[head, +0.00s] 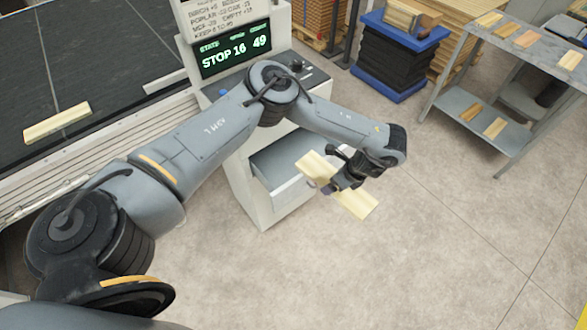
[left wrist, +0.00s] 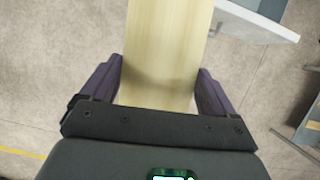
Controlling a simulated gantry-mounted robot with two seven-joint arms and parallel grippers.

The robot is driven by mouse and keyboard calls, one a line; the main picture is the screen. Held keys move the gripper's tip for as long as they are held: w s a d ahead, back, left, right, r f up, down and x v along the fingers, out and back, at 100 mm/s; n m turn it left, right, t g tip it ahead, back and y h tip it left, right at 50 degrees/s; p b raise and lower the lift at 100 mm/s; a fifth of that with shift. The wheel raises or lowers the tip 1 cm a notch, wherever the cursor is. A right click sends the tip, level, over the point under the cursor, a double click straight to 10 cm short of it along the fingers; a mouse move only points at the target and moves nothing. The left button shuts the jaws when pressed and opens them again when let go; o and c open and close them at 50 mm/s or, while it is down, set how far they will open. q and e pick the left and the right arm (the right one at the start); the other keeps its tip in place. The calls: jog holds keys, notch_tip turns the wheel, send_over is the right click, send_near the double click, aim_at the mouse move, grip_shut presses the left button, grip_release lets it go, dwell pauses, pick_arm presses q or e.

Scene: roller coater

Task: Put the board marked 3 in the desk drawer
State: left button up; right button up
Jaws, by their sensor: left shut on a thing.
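My left gripper (head: 329,187) is shut on a pale wooden board (head: 355,203), which it holds in the air in front of the desk cabinet. In the left wrist view the board (left wrist: 165,50) runs between the two purple fingers of the gripper (left wrist: 160,92). No number can be read on its visible face. The desk drawer (head: 287,160) is pulled open in the cabinet (head: 256,190), and the near end of the board lies close to its front right edge in the head view. The right gripper is in neither view.
Another pale board (head: 57,123) lies on the dark conveyor bed (head: 60,60) at left. A metal shelf (head: 515,65) at right carries several boards. A blue-edged stack (head: 400,55) stands at the back. A lit screen (head: 236,49) tops the desk. Open floor surrounds the gripper.

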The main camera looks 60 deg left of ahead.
pick_arm(q)
jog(key=a+f+m+t+b, duration=0.1)
jog(key=a+f+m+b, duration=0.1)
jog(key=a+m+b, duration=0.2)
jog(key=a+f+m+t+h+b, duration=0.1)
jog(key=a+m+t+b, duration=0.1)
jog(key=a+m+b, duration=0.2)
jog(key=w+a+f+m+t+b, duration=0.1)
jog(key=a+f+m+b, duration=0.1)
jog(key=a+m+b, duration=0.2)
jog(key=shift+a+f+m+t+b, duration=0.15)
jog(key=shift+a+b, duration=0.45)
jog(key=shift+a, duration=0.5)
jog(key=shift+a+f+m+t+b, duration=0.15)
jog(key=shift+a+b, duration=0.4)
jog(key=shift+a, duration=0.5)
jog(key=m+t+h+b, duration=0.1)
jog(key=m+h+b, duration=0.4)
jog(key=b, duration=1.3)
send_over(294, 169)
notch_tip(294, 169, down, 11)
jog(key=shift+d+r+m+y, duration=0.1)
jog(key=shift+m+y, duration=0.7)
jog(key=shift+y, duration=0.3)
jog(key=shift+f+b, duration=1.2)
jog(key=shift+f, duration=1.8)
